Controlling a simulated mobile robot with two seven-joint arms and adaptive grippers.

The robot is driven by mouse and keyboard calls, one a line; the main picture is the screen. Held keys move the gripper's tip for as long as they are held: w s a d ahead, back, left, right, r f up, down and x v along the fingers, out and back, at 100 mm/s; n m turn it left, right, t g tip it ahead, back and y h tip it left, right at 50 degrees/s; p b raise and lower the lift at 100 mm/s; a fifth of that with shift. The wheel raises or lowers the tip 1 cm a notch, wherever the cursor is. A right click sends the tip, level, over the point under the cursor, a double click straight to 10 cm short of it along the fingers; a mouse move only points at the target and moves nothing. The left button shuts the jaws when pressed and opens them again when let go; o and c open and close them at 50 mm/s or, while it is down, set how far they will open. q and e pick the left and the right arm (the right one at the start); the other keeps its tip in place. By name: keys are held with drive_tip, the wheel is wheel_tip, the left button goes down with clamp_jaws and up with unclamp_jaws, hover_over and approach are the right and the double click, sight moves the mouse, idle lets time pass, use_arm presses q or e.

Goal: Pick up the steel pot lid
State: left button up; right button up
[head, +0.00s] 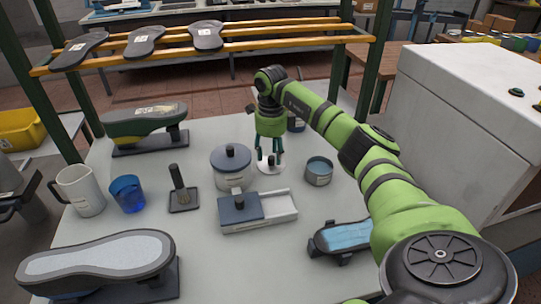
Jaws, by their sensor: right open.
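A small pale round lid (268,168) with a dark knob lies on the table, right of the pot. My right gripper (270,152) is open and points down directly above it, its fingers around the knob area. Whether the fingers touch the lid I cannot tell. The pale pot (230,182) beside it carries a dark blue-grey lid (231,160) with a black knob. Which of the two lids is the steel one is not certain from the picture. My left gripper is not in view.
A grey tin (319,170) stands right of the gripper. A blue-lidded box (258,211) is in front. A brush (180,190), blue cup (128,193), white mug (81,190) and shoe lasts (96,262) surround them. A can partly hidden by my arm stands behind.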

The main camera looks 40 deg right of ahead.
drive_tip(key=shift+f, duration=0.8)
drive_tip(key=c, duration=0.9)
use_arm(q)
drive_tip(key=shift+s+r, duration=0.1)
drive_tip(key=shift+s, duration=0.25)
